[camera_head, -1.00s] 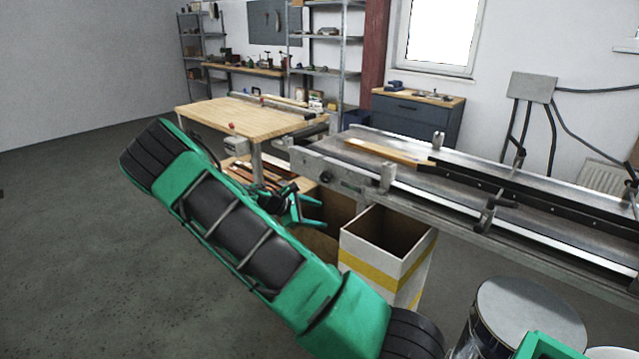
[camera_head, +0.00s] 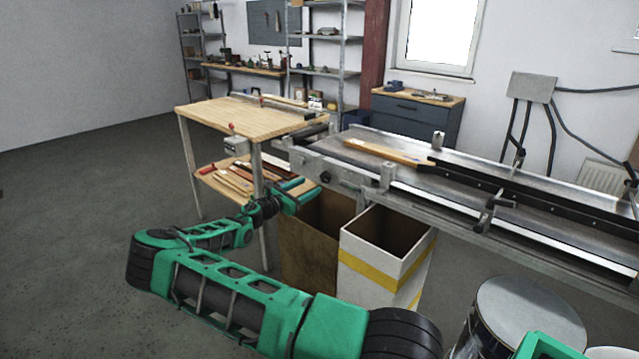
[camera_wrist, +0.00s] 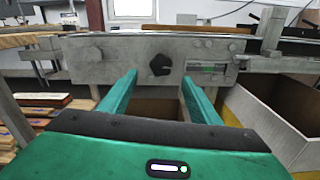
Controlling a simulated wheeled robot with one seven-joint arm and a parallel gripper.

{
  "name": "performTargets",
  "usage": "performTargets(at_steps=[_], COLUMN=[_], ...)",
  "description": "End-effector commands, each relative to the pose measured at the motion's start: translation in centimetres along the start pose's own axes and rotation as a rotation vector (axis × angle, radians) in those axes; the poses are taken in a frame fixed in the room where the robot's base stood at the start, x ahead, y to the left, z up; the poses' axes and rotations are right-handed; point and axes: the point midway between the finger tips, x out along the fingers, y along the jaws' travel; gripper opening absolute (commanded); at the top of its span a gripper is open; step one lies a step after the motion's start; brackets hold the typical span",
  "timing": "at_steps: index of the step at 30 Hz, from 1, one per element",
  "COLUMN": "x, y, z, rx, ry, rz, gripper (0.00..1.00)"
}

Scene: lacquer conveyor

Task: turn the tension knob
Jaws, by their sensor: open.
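The tension knob (camera_wrist: 160,65) is a small black lobed knob on the grey metal end plate (camera_wrist: 110,62) of the conveyor. In the wrist view it lies ahead of my gripper (camera_wrist: 157,82), between and slightly above the two green fingertips. The fingers are spread open and empty, apart from the knob. A green-marked scale (camera_wrist: 207,68) sits on the plate right of the knob. In the head view the knob (camera_head: 325,178) is a dark spot on the conveyor's near end, and my gripper (camera_head: 308,197) is just below and left of it.
A white bin with a yellow band (camera_head: 375,277) and a brown bin (camera_head: 308,250) stand under the conveyor (camera_head: 480,190). A wooden worktable (camera_head: 245,115) with a lower shelf of boards stands left. A wooden piece (camera_head: 385,152) lies on the belt. Floor at left is clear.

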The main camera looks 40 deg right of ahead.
Motion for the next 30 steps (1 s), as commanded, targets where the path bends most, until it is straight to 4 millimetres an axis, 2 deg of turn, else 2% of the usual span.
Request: performTargets(at_steps=[1, 6, 12, 18, 26, 30], x=[1.1, 4.1, 6.6, 7.5, 7.6, 7.6], y=[-0.1, -0.1, -0.1, -0.1, -0.1, -0.1], z=[0.0, 0.0, 0.0, 0.0, 0.0, 0.0], rx=[0.0, 0.001, 0.001, 0.002, 0.001, 0.002], ry=[-0.001, 0.0, 0.001, 0.001, 0.001, 0.001], rz=[-0.004, -0.003, -0.002, -0.001, -0.001, -0.001], gripper=[0.57, 0.57, 0.57, 0.57, 0.57, 0.24])
